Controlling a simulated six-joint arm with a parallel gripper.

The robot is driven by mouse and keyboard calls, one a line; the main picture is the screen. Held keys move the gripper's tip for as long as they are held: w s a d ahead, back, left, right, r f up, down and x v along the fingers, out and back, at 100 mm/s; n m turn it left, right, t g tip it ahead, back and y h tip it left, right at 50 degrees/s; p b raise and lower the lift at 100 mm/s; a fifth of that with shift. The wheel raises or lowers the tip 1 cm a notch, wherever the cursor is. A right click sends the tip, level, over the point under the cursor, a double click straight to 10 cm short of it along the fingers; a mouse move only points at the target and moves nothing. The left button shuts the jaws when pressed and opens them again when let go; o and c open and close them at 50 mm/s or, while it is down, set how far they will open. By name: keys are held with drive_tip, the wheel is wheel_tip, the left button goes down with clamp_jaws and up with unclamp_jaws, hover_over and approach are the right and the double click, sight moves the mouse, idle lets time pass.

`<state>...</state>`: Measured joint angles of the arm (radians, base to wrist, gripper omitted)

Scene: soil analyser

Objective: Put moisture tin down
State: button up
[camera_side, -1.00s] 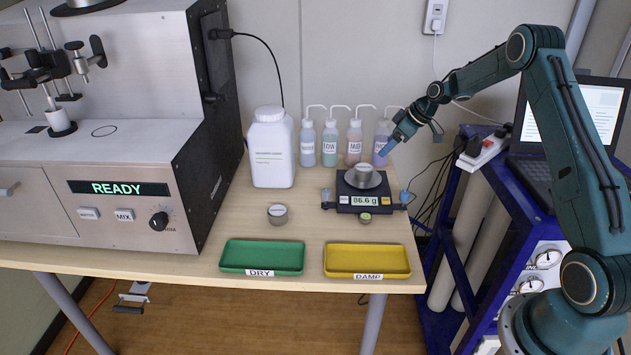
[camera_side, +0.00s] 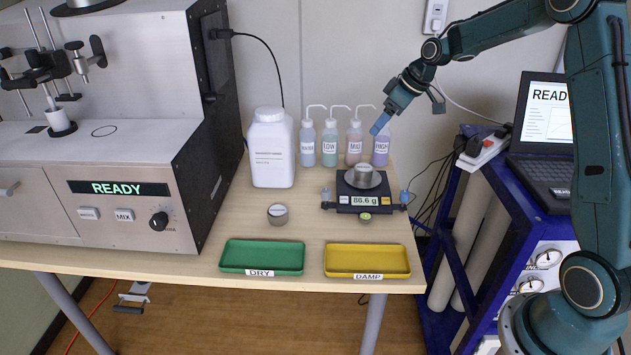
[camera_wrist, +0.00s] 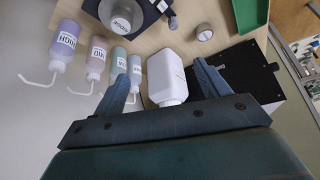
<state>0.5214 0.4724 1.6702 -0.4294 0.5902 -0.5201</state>
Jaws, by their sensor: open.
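A grey metal tin with a white label (camera_side: 364,169) sits upright on the pan of the black balance (camera_side: 345,195), whose display reads 86.6 g. It also shows at the top of the wrist view (camera_wrist: 121,22). A second, smaller-looking grey tin (camera_side: 277,214) stands on the bench, left of the balance; it shows in the wrist view too (camera_wrist: 204,33). My gripper (camera_side: 378,127) is raised above and behind the balance, in front of the bottles. Its jaws are open and empty, clear of both tins.
Several wash bottles (camera_side: 331,145) stand along the wall beside a large white jar (camera_side: 271,150). A green DRY tray (camera_side: 262,257) and a yellow DAMP tray (camera_side: 367,260) lie empty at the front edge. The analyser (camera_side: 120,217) stands left.

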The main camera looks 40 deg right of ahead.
drive_tip(key=s+a+r+m+h, duration=0.1)
drive_tip(key=s+a+r, duration=0.9)
drive_tip(key=s+a, duration=0.35)
drive_tip(key=s+a+m, duration=0.1)
drive_tip(key=s+a, duration=0.1)
drive_tip(key=s, duration=0.8)
drive_tip(key=s+a+f+m, duration=0.1)
drive_tip(key=s+a, duration=0.2)
drive_tip(key=s, duration=0.6)
drive_tip(key=shift+s+m+h, duration=0.3)
drive_tip(key=shift+s, duration=0.1)
